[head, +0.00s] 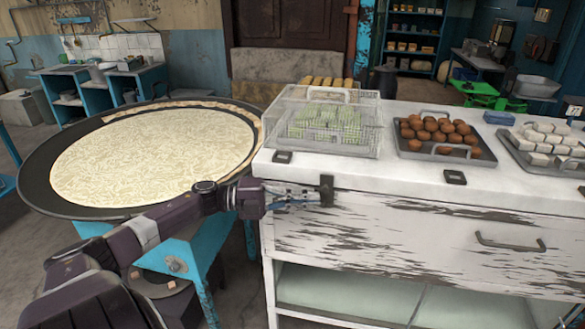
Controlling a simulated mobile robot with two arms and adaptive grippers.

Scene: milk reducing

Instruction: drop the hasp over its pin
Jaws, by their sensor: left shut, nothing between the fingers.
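A small dark metal piece, which looks like the hasp (327,190), sits at the front edge of the white cabinet (400,225), below the wire cage. It looks upright against the cabinet front. My left gripper (312,197) is shut and empty, with its fingertips at the left side of this dark piece; whether they touch it I cannot tell. The pin is too small or hidden to make out. My right gripper is not in view.
A wire cage (368,120) over green sweets, a tray of brown balls (485,150) and a tray of white pieces (515,150) stand on the cabinet. A wide pan (35,180) of pale milk is at left. A drawer handle (510,243) protrudes at right.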

